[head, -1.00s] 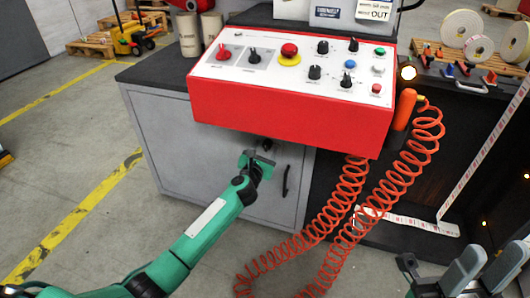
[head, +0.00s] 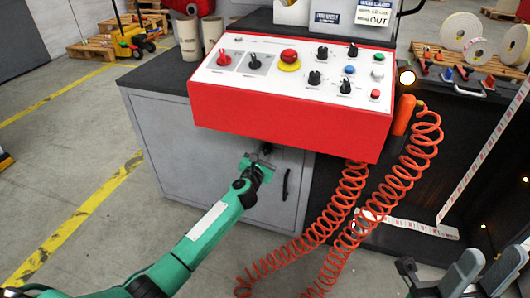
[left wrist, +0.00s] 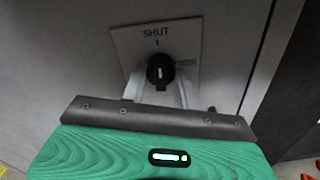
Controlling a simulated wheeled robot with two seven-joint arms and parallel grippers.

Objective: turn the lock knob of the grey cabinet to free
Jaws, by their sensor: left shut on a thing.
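The grey cabinet (head: 180,135) stands under the red control box, its door closed. Its lock knob (left wrist: 160,68) is black and sits on a pale plate (left wrist: 186,46) marked SHUT with a short line above the knob. The knob's grip bar looks upright, in line with that mark. My left gripper (head: 258,162) is at the cabinet door; in the left wrist view its pale fingers are on both sides of the knob, shut on it. In the head view the gripper hides most of the knob. My right gripper (head: 436,272) is at the bottom right, fingers apart, empty.
The red control box (head: 290,115) overhangs the door just above my left gripper. A black door handle (head: 285,185) is right of it. Coiled orange hoses (head: 345,205) hang further right. The floor left of the cabinet is clear.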

